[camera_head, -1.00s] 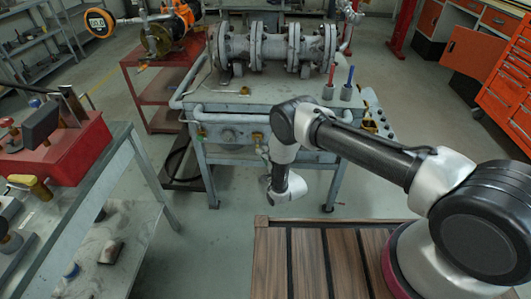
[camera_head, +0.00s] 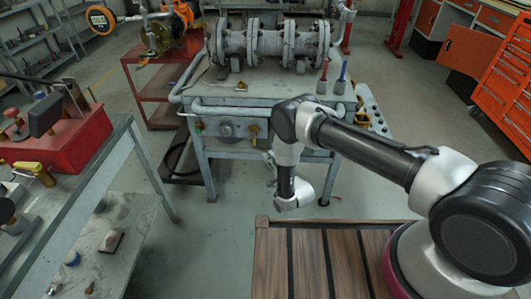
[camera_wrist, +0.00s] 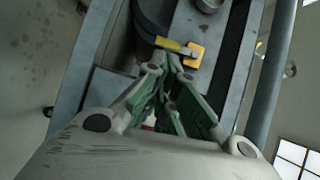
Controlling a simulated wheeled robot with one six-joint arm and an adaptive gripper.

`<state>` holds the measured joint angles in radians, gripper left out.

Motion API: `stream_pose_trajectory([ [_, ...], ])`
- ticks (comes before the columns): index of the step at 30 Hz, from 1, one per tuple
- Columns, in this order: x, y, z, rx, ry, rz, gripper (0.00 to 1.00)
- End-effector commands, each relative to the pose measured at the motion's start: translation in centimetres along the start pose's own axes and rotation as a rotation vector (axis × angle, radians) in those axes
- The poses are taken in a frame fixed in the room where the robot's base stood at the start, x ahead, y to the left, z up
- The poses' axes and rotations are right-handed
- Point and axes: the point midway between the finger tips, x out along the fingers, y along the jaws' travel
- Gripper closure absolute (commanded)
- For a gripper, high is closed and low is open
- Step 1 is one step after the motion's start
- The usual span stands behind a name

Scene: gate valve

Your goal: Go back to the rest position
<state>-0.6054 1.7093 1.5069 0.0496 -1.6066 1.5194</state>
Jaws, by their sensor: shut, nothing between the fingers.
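My gripper (camera_wrist: 165,95) shows in the wrist view with its green-lined fingers drawn together and nothing between them. In the head view my arm reaches left from its base and its wrist hangs down in front of the grey test bench (camera_head: 280,92). The fingers are mostly hidden there behind the wrist. In the wrist view a yellow handle (camera_wrist: 174,45) on the bench front lies just beyond the fingertips; I cannot tell the exact gap. The flanged grey pipe assembly (camera_head: 270,42) lies on top of the bench, away from the gripper.
A red trolley (camera_head: 148,90) with an orange device is behind. Red and blue handled tools (camera_head: 323,80) stand at the bench's right. Orange cabinets (camera_head: 505,85) are far right. Floor between left workbench and my deck is clear.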

Motion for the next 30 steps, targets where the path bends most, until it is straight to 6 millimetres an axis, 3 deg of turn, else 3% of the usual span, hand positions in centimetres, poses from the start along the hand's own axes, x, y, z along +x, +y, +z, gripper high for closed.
stream_pose_trajectory([
  [9, -4.6, 0.3, 0.0, 0.000, -0.001, 0.002, 1.00],
  [19, -5.3, 0.7, 0.0, -0.056, -0.001, 0.017, 1.00],
  [23, -6.1, 5.6, 0.3, -0.222, -0.036, 0.224, 1.00],
  [27, -11.4, 13.1, 0.5, -0.421, -0.157, 0.572, 1.00],
  [30, -14.7, 15.1, 0.7, -0.548, -0.283, 0.792, 1.00],
])
